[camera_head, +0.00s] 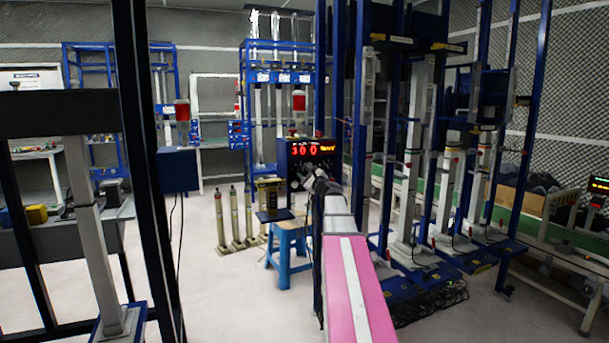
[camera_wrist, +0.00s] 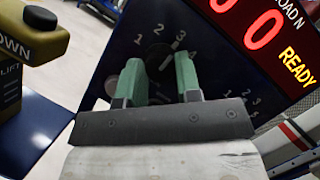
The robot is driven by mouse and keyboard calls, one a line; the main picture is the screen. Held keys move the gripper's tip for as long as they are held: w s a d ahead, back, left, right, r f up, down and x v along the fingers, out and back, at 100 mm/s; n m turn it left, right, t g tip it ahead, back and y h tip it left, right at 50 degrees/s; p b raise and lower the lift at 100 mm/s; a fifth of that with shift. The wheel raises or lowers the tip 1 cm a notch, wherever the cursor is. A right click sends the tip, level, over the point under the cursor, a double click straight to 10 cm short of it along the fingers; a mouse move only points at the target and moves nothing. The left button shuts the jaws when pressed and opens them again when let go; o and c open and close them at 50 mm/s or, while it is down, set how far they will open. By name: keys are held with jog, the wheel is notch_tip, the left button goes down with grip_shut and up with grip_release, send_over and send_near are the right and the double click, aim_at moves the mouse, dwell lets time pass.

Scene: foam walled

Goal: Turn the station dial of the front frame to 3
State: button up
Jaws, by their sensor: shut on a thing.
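The control box (camera_head: 312,150) of the front frame stands mid-picture in the head view, with a lit red display. In the wrist view its dark blue panel (camera_wrist: 125,40) carries printed numbers and a red "READY" display (camera_wrist: 265,30). My gripper (camera_wrist: 159,62) has its two green fingers closed around the dark station dial (camera_wrist: 160,57), below an arc of white numbers. A white mark shows near the 3, but I cannot tell the dial's exact setting. The fingers hide much of the dial. My gripper also shows at the box in the head view (camera_head: 313,176).
A yellow-brown hand control (camera_wrist: 30,45) marked "DOWN" is left of the panel in the wrist view. More numbers sit right of my gripper. In the head view, a blue stool (camera_head: 288,240) stands below the box, and blue frame posts (camera_head: 360,130) rise close on the right.

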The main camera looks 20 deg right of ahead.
jog(key=shift+f, duration=0.1)
jog(key=o, duration=0.9)
jog(key=v, duration=1)
jog(key=shift+s+d, duration=0.15)
jog(key=shift+s, duration=0.25)
